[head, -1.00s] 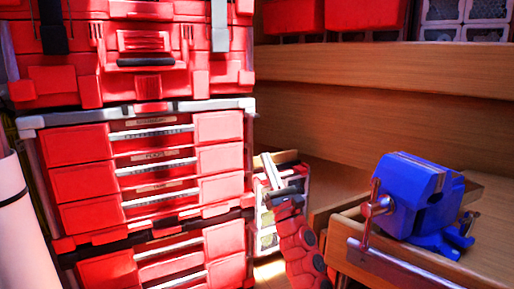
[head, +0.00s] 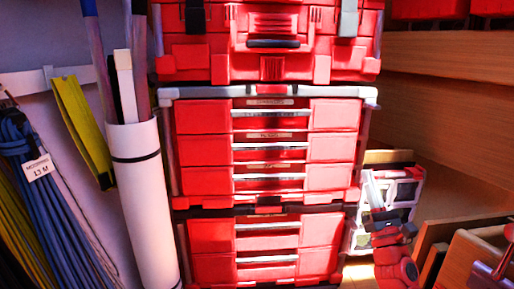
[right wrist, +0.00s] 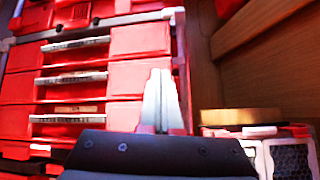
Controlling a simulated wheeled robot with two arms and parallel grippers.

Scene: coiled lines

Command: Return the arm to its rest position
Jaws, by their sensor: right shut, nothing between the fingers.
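My right gripper (head: 372,188) shows at the lower right of the head view, in front of the white-framed case beside the red drawer stack. Its light grey fingers point up and are closed together with nothing between them. In the right wrist view the shut fingers (right wrist: 162,100) stand in front of the red drawers (right wrist: 70,85). My red right arm (head: 394,262) comes up from the bottom edge. My left gripper is not in view.
The red drawer stack (head: 270,150) fills the middle. Coiled blue lines (head: 40,190) and a white tube (head: 145,200) are at the left. A white-framed case (head: 408,190) stands behind the gripper. A wooden bench (head: 470,262) is at the lower right.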

